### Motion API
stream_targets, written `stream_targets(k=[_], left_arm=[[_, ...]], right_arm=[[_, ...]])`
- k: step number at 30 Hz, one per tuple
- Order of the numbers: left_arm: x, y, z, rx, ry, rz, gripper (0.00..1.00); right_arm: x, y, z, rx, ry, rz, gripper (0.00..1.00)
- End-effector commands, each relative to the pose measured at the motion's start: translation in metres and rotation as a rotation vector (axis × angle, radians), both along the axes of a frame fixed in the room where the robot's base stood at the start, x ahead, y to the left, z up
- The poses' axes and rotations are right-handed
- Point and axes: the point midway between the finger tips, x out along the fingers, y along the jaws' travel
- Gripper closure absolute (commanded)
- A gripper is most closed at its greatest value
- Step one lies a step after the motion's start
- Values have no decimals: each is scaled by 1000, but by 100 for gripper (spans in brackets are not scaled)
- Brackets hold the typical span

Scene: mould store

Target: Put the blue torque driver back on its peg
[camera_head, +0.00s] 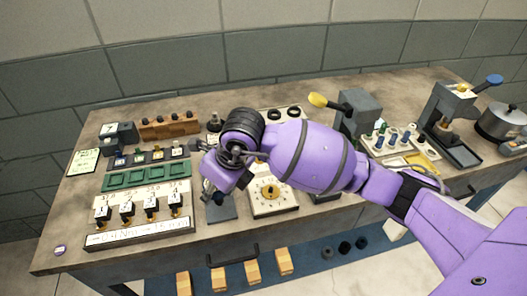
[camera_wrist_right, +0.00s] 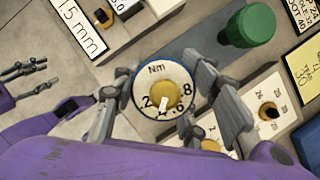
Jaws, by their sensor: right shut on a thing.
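My right gripper (camera_head: 218,190) is low over the front middle of the bench. In the right wrist view my right gripper (camera_wrist_right: 163,100) is shut on a round piece with a blue rim, a white "Nm" scale and a yellow centre, which looks like the end of the blue torque driver (camera_wrist_right: 163,68). In the head view the driver is mostly hidden by my gripper and wrist. I cannot pick out its peg with certainty. Dark jointed fingers at the left of the right wrist view look like my left gripper (camera_wrist_right: 25,80); their opening is unclear.
A white box with a yellow dial (camera_head: 270,190) stands just right of my gripper. A labelled rack with black pieces (camera_head: 138,232) and green trays (camera_head: 147,176) lie left. A green-handled piece (camera_wrist_right: 250,25) stands close by. Presses and a pot (camera_head: 503,122) occupy the right.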

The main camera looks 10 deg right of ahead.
Motion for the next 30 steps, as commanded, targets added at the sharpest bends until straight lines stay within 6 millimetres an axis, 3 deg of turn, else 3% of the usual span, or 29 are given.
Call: stream_targets(k=[27, 28, 30], left_arm=[[-5, -1, -7, -4, 14, 5, 60], [-5, -1, -7, -4, 14, 5, 60], [-5, -1, -7, -4, 14, 5, 60]], right_arm=[[1, 1, -10, 0, -6, 1, 92], [1, 1, -10, 0, -6, 1, 58], [2, 1, -10, 1, -6, 1, 49]])
